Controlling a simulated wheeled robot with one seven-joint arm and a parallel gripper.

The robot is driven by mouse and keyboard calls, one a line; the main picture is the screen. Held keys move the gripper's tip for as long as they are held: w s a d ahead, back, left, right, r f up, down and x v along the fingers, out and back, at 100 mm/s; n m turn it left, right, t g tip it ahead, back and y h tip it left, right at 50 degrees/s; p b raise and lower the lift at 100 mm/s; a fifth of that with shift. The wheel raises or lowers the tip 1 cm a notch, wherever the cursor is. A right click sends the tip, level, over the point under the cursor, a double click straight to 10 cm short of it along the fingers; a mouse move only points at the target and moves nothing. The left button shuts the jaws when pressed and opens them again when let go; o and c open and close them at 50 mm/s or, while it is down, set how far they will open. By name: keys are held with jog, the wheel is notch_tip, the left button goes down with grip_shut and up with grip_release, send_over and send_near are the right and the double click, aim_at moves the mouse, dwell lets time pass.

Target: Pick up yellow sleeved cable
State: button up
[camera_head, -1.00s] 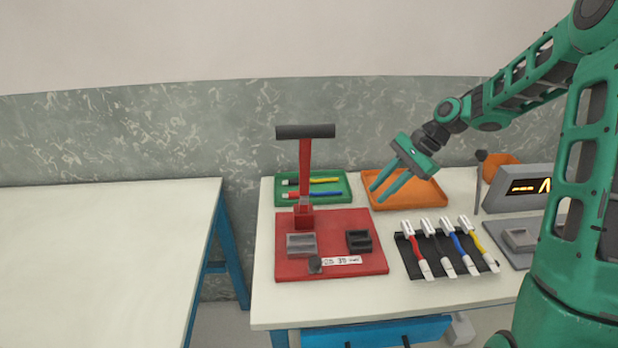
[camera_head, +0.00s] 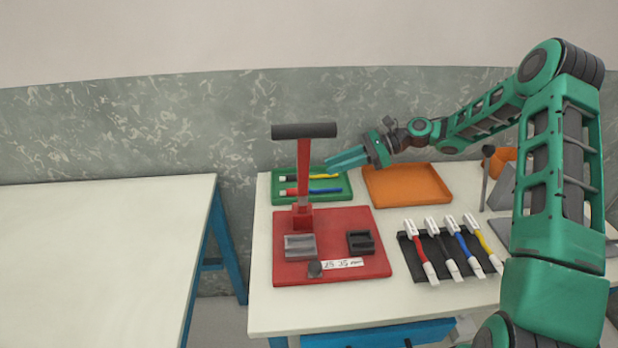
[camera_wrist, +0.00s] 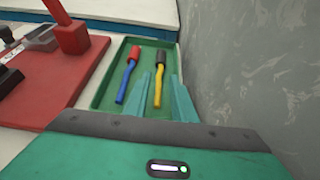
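A second cable with a yellow middle and white ends (camera_head: 483,241) lies at the right end of the row on the black mat. My gripper (camera_head: 328,163) is above the back right of the green tray, fingers pointing left in the head view.
A blue cable with a red end (camera_head: 322,191) lies beside the yellow one in the tray. A red base with a T-handled post (camera_head: 304,170) stands close in front. An orange tray (camera_head: 405,185) is empty. The wall (camera_wrist: 245,70) is close on the right in the wrist view.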

aim_at(311, 174)
jog(key=x, duration=0.8)
jog(key=shift+w+a, duration=0.1)
grip_shut()
